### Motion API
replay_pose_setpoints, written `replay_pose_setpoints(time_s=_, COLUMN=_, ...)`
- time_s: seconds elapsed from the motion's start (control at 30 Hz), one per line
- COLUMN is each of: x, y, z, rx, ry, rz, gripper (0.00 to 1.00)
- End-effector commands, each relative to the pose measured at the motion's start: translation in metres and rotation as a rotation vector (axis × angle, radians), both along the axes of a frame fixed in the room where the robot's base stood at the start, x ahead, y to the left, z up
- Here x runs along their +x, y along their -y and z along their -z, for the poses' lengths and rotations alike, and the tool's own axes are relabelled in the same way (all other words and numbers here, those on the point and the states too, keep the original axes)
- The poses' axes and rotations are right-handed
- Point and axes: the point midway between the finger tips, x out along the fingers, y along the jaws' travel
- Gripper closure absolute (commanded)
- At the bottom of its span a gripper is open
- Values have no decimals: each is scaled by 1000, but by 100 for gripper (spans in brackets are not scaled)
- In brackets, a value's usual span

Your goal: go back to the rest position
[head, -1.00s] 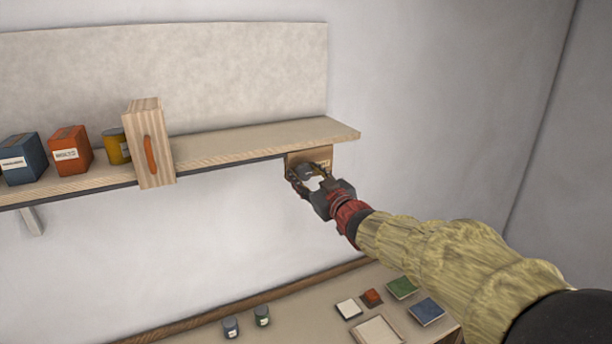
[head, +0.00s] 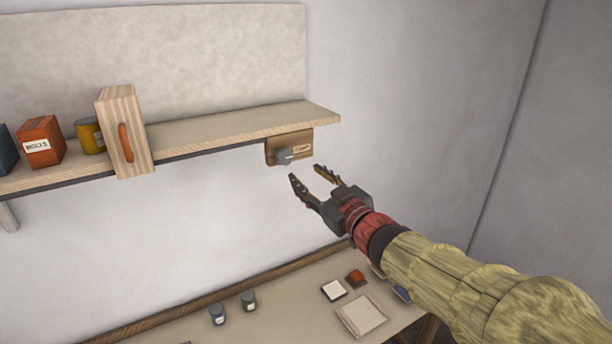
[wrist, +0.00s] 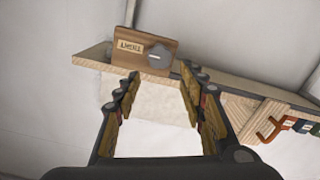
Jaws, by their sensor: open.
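My gripper (head: 312,182) is open and empty in the head view, in front of the wall and to the lower right of a wooden plate with a grey knob. In the wrist view its two fingers (wrist: 160,95) stand apart with nothing between them. The wooden plate (head: 273,150) sits under the right end of the shelf, with a label beside its grey knob (head: 284,157). In the wrist view the plate (wrist: 120,52) and the knob (wrist: 158,57) show beyond the fingertips, apart from them.
The shelf (head: 225,133) holds an orange box (head: 40,142), a yellow can (head: 90,135) and a wooden block with an orange handle (head: 122,135). Below, a table carries two small jars (head: 233,308), a white tile (head: 334,290), a red piece (head: 356,277) and a tray (head: 381,309). Open air surrounds my gripper.

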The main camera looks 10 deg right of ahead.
Motion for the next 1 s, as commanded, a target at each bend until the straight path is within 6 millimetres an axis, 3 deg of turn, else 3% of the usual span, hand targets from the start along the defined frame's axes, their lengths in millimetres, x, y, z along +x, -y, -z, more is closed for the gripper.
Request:
replay_pose_setpoints(time_s=0.23, x=0, y=0, z=0, rx=-4, ry=1, rz=0, gripper=59)
replay_pose_setpoints(time_s=0.33, x=2, y=8, z=10, rx=-34, ry=-31, rz=30, gripper=59)
replay_pose_setpoints(time_s=0.47, x=2, y=40, z=53, rx=-68, ry=-169, rz=150, gripper=59)
replay_pose_setpoints(time_s=0.57, x=-16, y=74, z=95, rx=-82, ry=-331, rz=279, gripper=59)
replay_pose_setpoints(time_s=0.67, x=-51, y=99, z=137, rx=-81, ry=-496, rz=393, gripper=59)
replay_pose_setpoints(time_s=0.77, x=-97, y=110, z=182, rx=-66, ry=-663, rz=475, gripper=59)
replay_pose_setpoints(time_s=0.87, x=-151, y=108, z=227, rx=-37, ry=-829, rz=525, gripper=59)
replay_pose_setpoints(time_s=1.0, x=-229, y=85, z=284, rx=18, ry=-1036, rz=537, gripper=59)
